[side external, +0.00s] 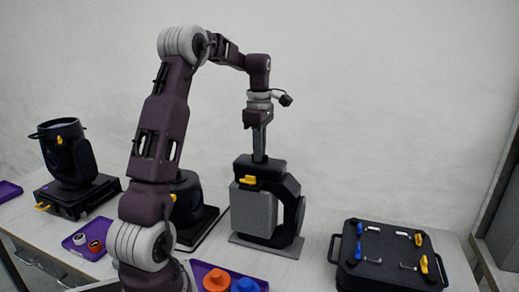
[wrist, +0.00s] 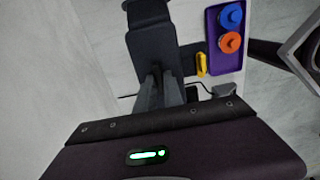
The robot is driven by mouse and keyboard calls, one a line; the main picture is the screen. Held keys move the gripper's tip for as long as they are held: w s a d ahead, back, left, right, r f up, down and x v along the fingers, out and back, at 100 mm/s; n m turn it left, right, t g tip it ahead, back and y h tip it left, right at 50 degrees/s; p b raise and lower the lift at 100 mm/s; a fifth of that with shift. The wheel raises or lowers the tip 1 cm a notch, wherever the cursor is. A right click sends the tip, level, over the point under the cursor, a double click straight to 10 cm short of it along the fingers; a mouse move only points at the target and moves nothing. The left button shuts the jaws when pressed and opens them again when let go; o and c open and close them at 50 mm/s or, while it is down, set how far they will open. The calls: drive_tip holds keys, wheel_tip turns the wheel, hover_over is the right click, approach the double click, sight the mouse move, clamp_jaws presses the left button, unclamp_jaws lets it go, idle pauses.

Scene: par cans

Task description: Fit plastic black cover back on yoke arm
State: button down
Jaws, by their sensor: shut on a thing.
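The yoke fixture (side external: 268,212) stands upright at the centre of the bench in the side view, dark with a grey block (side external: 253,212) in front and a yellow clip (side external: 262,180). My gripper (side external: 260,158) points straight down at its top. In the wrist view, my gripper (wrist: 161,80) has its fingers close together on a dark piece, which appears to be the black cover (wrist: 153,48). The fingertips hide part of it. Cover and yoke arm are both dark, so I cannot tell whether the cover is seated or just above the arm.
A dark case (side external: 385,262) with yellow clips and small parts lies at right. A purple tray (wrist: 226,62) holds orange and blue round pieces. Another moving light (side external: 68,160) stands at left, near a smaller purple tray (side external: 78,244). Bench between fixture and case is clear.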

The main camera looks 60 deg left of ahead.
drive_tip(key=shift+f, duration=0.2)
drive_tip(key=c, duration=1.4)
unclamp_jaws()
